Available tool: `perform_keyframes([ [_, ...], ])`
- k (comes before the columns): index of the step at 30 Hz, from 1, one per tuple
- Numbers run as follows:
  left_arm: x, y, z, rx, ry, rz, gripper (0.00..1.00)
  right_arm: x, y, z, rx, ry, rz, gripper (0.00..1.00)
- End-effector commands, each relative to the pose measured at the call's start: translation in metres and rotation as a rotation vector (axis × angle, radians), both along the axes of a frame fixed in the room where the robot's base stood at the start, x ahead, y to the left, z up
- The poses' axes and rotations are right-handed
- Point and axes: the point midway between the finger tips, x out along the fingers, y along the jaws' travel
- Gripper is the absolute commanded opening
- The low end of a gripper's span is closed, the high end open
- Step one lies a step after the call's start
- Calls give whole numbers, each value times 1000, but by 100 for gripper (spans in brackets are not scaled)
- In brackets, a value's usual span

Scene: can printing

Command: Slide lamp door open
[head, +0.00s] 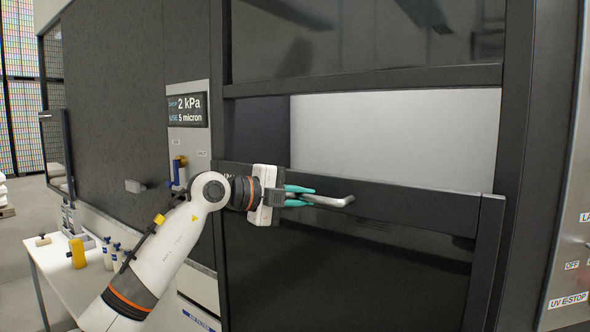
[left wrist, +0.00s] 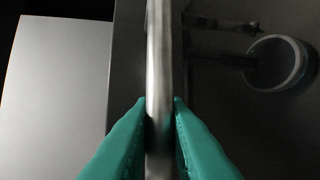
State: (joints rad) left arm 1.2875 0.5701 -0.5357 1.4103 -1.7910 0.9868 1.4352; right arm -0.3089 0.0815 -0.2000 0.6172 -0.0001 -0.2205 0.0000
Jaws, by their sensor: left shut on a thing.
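The lamp door (head: 400,204) is a dark framed panel with a dark glassy lower part, in the middle of the head view. A metal bar handle (head: 335,201) sticks out from its upper rail. My left gripper (head: 300,196), with teal fingers, is shut on this handle. In the left wrist view the handle (left wrist: 159,70) runs upright between the two teal fingertips (left wrist: 160,108), which touch it on both sides. Part of the handle is hidden by the fingers. My right gripper is in neither view.
A pale opening (head: 390,140) shows above the door rail, under an upper dark glass panel (head: 370,40). A gauge display (head: 188,109) and a blue and yellow valve (head: 178,172) are left of the door. A white table (head: 75,285) with bottles stands lower left. A control panel (head: 570,250) is at right.

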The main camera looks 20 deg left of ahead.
Motion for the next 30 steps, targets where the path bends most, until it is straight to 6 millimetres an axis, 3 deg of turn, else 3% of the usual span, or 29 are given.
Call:
perform_keyframes([
  [1,2,-1,-31,3,6,-5,0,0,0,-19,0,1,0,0],
  [3,3,-2,-57,4,6,-6,0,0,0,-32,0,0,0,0],
  [11,3,-2,-149,3,7,-8,0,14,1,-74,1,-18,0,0],
  [18,3,-2,-233,2,8,-7,0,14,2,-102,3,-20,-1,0],
  [24,3,-2,-293,0,8,-7,0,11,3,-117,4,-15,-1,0],
  [30,3,-2,-336,1,5,-6,0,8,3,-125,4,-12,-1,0],
])
